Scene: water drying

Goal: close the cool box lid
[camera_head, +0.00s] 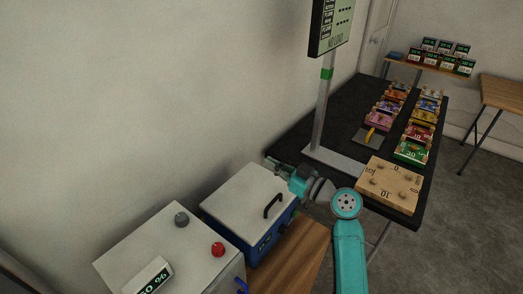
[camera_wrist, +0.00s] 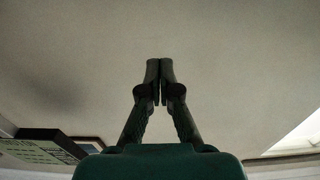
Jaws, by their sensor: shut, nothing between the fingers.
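The cool box (camera_head: 264,243) is blue with a pale lid (camera_head: 240,197) that has a black handle (camera_head: 273,206). The lid lies flat over the body in the head view; I cannot tell whether a small gap is left at its rim. My gripper (camera_head: 270,162) is at the lid's far right corner, by the wall side; I cannot tell whether it touches the lid. In the wrist view my gripper (camera_wrist: 160,68) is shut and empty, its two fingertips together against a plain pale surface. The cool box is not in the wrist view.
A grey box (camera_head: 155,240) with a red knob and a percent display stands left of the cool box on a wooden top (camera_head: 297,255). A post with a sign (camera_head: 332,25) rises behind my arm. A black table (camera_head: 300,140) holds coloured blocks and a wooden board (camera_head: 388,183).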

